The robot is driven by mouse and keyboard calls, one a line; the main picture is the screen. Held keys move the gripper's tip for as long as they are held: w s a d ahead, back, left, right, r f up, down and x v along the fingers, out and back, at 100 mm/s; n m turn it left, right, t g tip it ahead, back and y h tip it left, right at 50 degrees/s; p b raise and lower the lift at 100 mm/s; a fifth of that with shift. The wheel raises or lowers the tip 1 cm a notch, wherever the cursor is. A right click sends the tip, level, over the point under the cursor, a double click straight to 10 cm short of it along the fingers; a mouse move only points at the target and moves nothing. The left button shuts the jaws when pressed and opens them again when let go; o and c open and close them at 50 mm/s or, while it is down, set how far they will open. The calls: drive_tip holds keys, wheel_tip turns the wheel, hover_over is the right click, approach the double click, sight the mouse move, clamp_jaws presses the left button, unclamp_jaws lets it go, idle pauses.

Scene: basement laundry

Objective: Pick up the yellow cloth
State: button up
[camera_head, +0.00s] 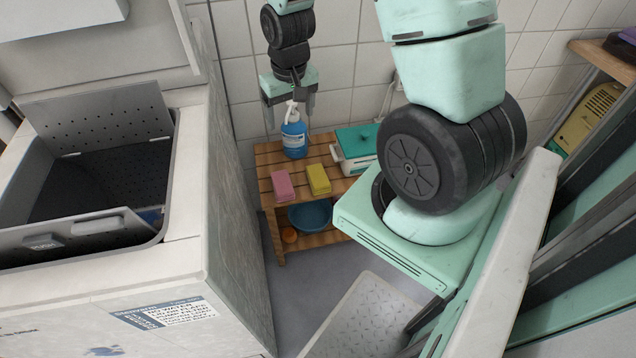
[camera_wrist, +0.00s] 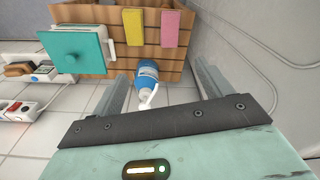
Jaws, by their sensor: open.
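The yellow cloth (camera_head: 318,179) is a small folded block lying on the wooden slatted shelf (camera_head: 264,160), just right of a pink cloth (camera_head: 283,186). In the wrist view the yellow cloth (camera_wrist: 133,27) lies at the top, left of the pink cloth (camera_wrist: 171,28). My gripper (camera_head: 290,115) is above the back of the shelf with its fingers pointing down, apart from the yellow cloth. It is open. A blue pump bottle (camera_head: 294,139) stands beneath it; its white pump top shows between the fingers in the wrist view.
A white box with a teal lid (camera_head: 355,142) stands right of the cloths. An open washer (camera_head: 236,200) stands at left. The tiled wall is close behind the shelf.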

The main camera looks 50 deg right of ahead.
drive_tip(key=s+d+f+m+g, duration=0.1)
drive_tip(key=s+d+f+m, duration=0.15)
drive_tip(key=d+f, duration=0.6)
drive_tip(key=b, duration=0.2)
hover_over(318, 175)
drive_tip(key=f, duration=1.2)
drive_tip(key=shift+a+f, duration=0.25)
drive_tip(key=shift+s+d+f+b, duration=0.1)
drive_tip(key=shift+f+b, duration=0.05)
drive_tip(key=shift+f, duration=1.5)
drive_tip(key=shift+d+f+b, duration=0.1)
drive_tip(key=shift+f+b, duration=0.05)
drive_tip(key=shift+f, duration=1.5)
drive_tip(key=c, duration=1.1)
